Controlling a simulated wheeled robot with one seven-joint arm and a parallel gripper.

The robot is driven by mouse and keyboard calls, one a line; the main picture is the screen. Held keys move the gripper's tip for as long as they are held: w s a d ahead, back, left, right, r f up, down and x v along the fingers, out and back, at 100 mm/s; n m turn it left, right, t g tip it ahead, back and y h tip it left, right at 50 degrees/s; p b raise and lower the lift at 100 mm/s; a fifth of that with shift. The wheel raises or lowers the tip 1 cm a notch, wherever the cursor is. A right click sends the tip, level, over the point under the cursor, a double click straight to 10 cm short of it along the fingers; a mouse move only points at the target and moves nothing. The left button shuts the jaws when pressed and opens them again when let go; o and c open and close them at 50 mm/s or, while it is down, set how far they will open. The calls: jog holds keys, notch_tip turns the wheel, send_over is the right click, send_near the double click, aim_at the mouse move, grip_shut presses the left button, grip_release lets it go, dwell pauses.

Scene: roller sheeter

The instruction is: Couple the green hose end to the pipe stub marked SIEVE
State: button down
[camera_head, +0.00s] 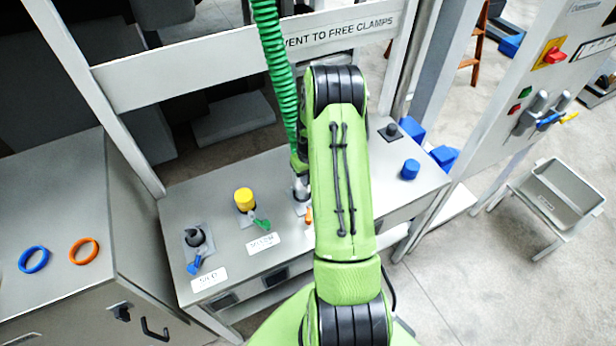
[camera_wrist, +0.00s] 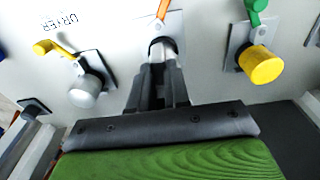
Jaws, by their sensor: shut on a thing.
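The green coiled hose (camera_head: 276,60) hangs from above and runs down to the panel, beside my arm. My gripper (camera_wrist: 160,75) is shut on the green hose end, whose silver coupling (camera_wrist: 163,46) shows beyond the fingertips in the wrist view. The coupling (camera_head: 300,188) sits at the stub position with an orange lever (camera_wrist: 162,10). I cannot tell whether it is seated on the stub or just above it. No SIEVE label is readable; my arm covers part of the panel in the head view.
A yellow-capped stub (camera_head: 244,200) with a green lever is close on the left. A stub with a blue lever (camera_head: 194,266) is farther left. In the wrist view a grey-capped stub (camera_wrist: 88,88) stands by the DRYER label (camera_wrist: 64,24). A loose blue cap (camera_head: 410,169) stands at right.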

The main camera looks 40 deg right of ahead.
jog(key=shift+f+b, duration=0.15)
jog(key=shift+b, duration=0.25)
dwell(0.5)
jog(key=shift+f+b, duration=0.7)
jog(key=shift+f+b, duration=0.7)
jog(key=shift+f, duration=0.25)
jog(key=c, duration=1)
grip_release()
jog(key=shift+r, duration=0.15)
jog(key=r, duration=1)
jog(key=s+r, duration=0.1)
jog(key=r, duration=0.4)
jog(key=shift+s+a+r, duration=0.1)
jog(key=shift+a+r, duration=0.1)
jog(key=shift+r, duration=0.05)
